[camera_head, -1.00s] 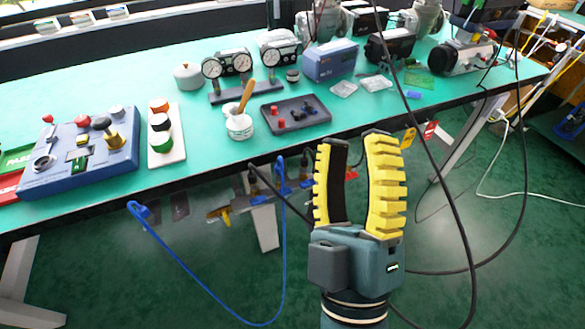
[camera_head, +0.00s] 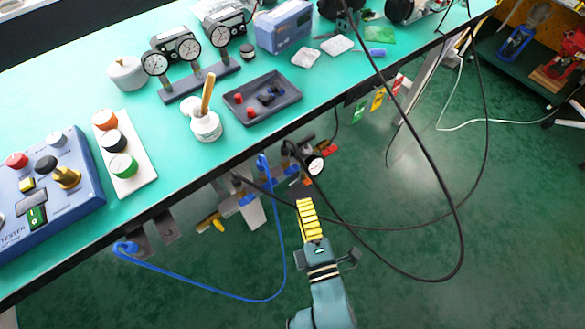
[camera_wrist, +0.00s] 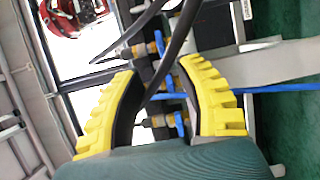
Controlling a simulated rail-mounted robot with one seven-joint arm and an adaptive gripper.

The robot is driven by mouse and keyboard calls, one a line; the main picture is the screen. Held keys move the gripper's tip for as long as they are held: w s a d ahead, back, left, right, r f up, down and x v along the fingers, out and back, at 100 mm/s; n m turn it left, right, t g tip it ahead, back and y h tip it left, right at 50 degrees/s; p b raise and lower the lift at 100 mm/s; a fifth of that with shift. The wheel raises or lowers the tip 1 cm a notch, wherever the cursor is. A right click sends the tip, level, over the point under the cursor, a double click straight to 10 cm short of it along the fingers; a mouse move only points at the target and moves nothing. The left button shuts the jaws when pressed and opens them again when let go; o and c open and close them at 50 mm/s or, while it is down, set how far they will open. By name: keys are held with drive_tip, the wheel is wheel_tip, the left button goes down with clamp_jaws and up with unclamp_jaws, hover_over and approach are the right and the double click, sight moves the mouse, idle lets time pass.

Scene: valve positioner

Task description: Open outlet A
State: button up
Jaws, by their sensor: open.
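Under the bench's front edge hangs a group of valves and fittings (camera_head: 247,200) with blue handles, black cables and a round gauge (camera_head: 315,164). No outlet label is readable, so I cannot tell which is outlet A. My gripper (camera_head: 306,205) is below and just right of these fittings in the head view, seen edge-on. In the wrist view my gripper (camera_wrist: 158,72) has its yellow fingers wide apart with nothing clasped. Between and beyond them are a blue-handled fitting (camera_wrist: 160,46) and another blue handle (camera_wrist: 179,124); a black cable crosses in front.
A blue hose (camera_head: 190,285) loops below the bench, and black cables (camera_head: 455,220) hang at the right. A yellow-handled part (camera_head: 210,222) is left of the fittings. The green bench top (camera_head: 300,95) holds gauges, a tray and a tester. The floor at right is open.

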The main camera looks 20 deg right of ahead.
sight(292, 170)
drive_tip(key=w+d+b, duration=0.1)
drive_tip(key=w+b, duration=0.1)
drive_tip(key=w, duration=0.7)
drive_tip(key=shift+w+d+b, duration=0.15)
drive_tip(key=shift+d+b, duration=0.15)
drive_tip(key=shift+b, duration=0.1)
clamp_jaws()
drive_tip(key=shift+f, duration=0.1)
